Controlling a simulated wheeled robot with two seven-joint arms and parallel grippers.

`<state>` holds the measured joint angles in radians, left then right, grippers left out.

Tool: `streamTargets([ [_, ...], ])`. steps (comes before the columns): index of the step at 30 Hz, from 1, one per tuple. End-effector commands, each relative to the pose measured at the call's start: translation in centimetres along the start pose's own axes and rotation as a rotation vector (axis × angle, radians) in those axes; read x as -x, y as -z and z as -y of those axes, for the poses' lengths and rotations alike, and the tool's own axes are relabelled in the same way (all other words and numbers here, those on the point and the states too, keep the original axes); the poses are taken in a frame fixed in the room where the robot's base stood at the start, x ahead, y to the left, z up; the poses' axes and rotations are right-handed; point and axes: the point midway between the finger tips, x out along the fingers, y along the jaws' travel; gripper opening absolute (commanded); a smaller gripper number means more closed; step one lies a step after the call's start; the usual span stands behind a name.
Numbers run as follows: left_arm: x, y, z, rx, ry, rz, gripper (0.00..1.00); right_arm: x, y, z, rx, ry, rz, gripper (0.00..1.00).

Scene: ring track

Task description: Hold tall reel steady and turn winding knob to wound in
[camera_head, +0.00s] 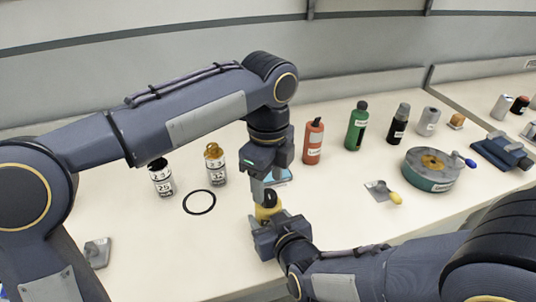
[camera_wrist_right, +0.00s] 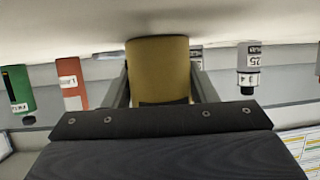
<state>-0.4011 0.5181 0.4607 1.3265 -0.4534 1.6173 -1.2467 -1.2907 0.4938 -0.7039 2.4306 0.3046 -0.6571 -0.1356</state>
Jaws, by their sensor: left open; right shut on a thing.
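The yellow cylinder (camera_head: 266,212), which looks like the tall reel, stands on the table with a dark top (camera_head: 270,197). My right gripper (camera_head: 267,220) is shut around its body from the near side. In the right wrist view the reel (camera_wrist_right: 158,68) shows as a plain olive-yellow cylinder between my two fingers. My left gripper (camera_head: 265,186) is open, pointing down just above and around the dark top. Its fingers hide part of the top, and I cannot make out the winding knob or whether a finger touches it.
Red (camera_head: 313,143) and green (camera_head: 356,127) bottles stand behind. A teal round reel with a blue knob (camera_head: 432,182) and a yellow-handled scraper (camera_head: 381,191) are on the right. The front left table is mostly clear.

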Motion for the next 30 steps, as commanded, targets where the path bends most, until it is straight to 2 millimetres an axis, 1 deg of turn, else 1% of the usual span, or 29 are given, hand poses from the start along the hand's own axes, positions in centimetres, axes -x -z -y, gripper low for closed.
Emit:
streamTargets([
  [1,1.2,0.1,0.1,-0.001,0.006,-0.001,0.54,0.0,-0.1,0.0,0.000,0.000,0.002,0.24],
  [6,5.0,0.1,0.1,-0.002,0.006,-0.001,0.54,0.0,-0.1,0.0,0.001,0.000,0.002,0.24],
  [9,6.8,0.1,0.1,-0.001,0.005,-0.001,0.54,0.0,-0.1,0.0,0.001,0.000,0.002,0.24],
  [12,8.2,0.0,0.1,-0.001,0.003,0.000,0.54,0.0,-0.1,0.0,0.001,0.000,0.002,0.24],
  [15,9.0,0.0,0.0,-0.002,0.002,0.001,0.54,0.0,-0.1,0.0,0.001,0.000,0.002,0.24],
  [18,9.4,0.0,0.0,-0.002,0.002,0.001,0.54,0.0,-0.1,0.0,0.000,0.000,0.001,0.24],
  [28,9.4,0.0,0.0,-0.001,0.001,0.001,0.54,0.0,0.0,0.0,0.000,0.000,0.001,0.24],
  [29,9.4,0.0,0.0,-0.001,0.001,0.001,0.54,0.0,0.0,0.0,0.000,0.000,0.001,0.53],
  [30,9.4,0.0,0.0,-0.001,0.001,0.001,0.54,0.0,0.0,0.0,0.000,0.000,0.001,0.58],
])
